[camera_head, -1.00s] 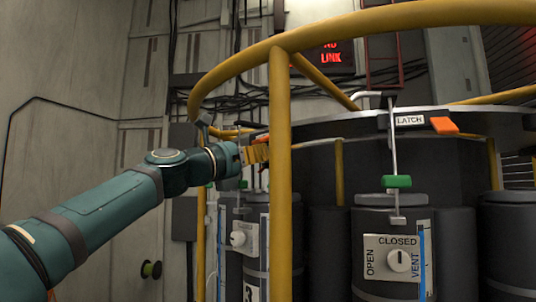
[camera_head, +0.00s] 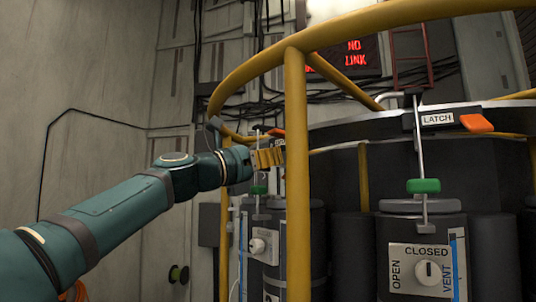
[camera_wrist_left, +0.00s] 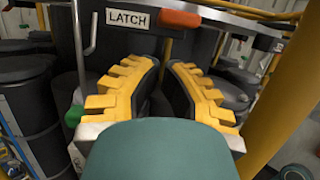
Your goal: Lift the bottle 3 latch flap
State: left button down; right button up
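My left gripper (camera_head: 268,157) has yellow toothed fingers and is up at the ring's dark rim, just left of the yellow post. In the left wrist view the fingers of this gripper (camera_wrist_left: 164,66) are apart, with nothing between them. The orange latch flap (camera_wrist_left: 180,18) lies just beyond the fingertips, right of the LATCH label (camera_wrist_left: 128,18); I see no contact. In the head view this flap (camera_head: 277,132) is small and partly hidden by post and gripper. Bottle 3 (camera_head: 262,222) stands below, also partly behind the post. My right gripper is not in view.
The yellow post (camera_head: 297,190) and curved rail (camera_head: 250,72) stand close to my gripper. A metal rod with a green grip (camera_wrist_left: 73,115) is left of my fingers. Another orange flap (camera_head: 477,123) is at right, above a bottle with a vent knob (camera_head: 427,270).

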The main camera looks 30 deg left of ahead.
pick_arm(q)
jog(key=s+a+r, duration=0.1)
jog(key=s+a, duration=0.3)
jog(key=s, duration=0.3)
jog(key=shift+a+r, duration=0.2)
jog(key=shift+a, duration=0.15)
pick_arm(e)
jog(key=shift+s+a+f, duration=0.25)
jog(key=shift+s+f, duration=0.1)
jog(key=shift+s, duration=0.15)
pick_arm(q)
jog(key=shift+s, duration=0.1)
